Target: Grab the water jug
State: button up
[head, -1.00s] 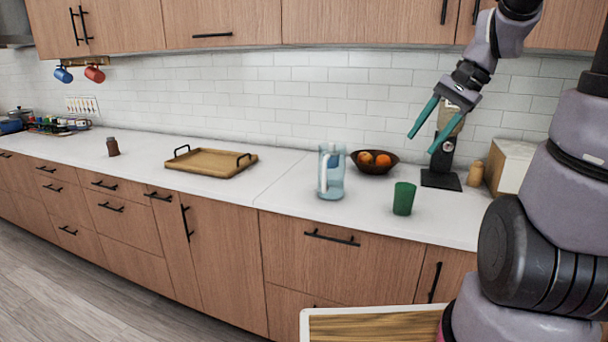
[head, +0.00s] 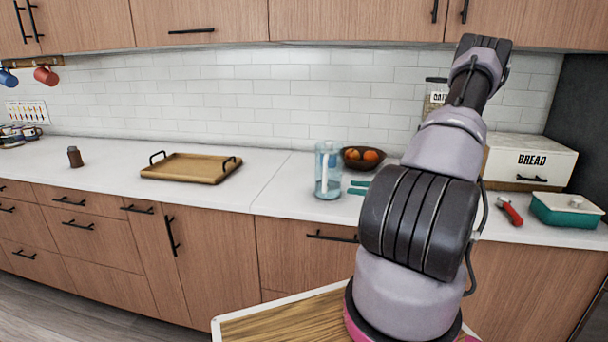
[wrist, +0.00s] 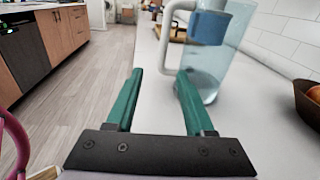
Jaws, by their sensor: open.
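The water jug (head: 328,172) is a clear, bluish jug standing upright on the white counter, left of the fruit bowl. In the wrist view the jug (wrist: 222,62) is close, just beyond and to the right of the fingers. Its pale handle and blue upper part show at the left of its body. My gripper (wrist: 157,78) has two green fingers, spread apart with nothing between them. In the head view the green fingertips (head: 357,187) point left toward the jug from its right side. My arm hides the rest of the gripper there.
A fruit bowl (head: 351,163) with oranges is behind the fingers. A wooden tray (head: 190,168) lies left of the jug, with clear counter between. A bread box (head: 530,162) and a green container (head: 566,210) stand on the right. The counter's front edge is near.

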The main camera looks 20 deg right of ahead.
aim_at(324, 191)
jog(key=shift+w+d+f+m+t, duration=0.1)
jog(key=shift+w+f+m+t, duration=0.05)
jog(key=shift+f+m+t, duration=0.45)
jog(key=shift+w+a+f, duration=0.2)
jog(key=shift+f, duration=0.05)
jog(key=x, duration=0.5)
jog(key=shift+w+a, duration=0.15)
jog(key=x, duration=0.4)
jog(key=shift+a, duration=0.3)
jog(key=shift+w+a+f, duration=0.1)
jog(key=shift+w+a, duration=0.2)
grip_shut()
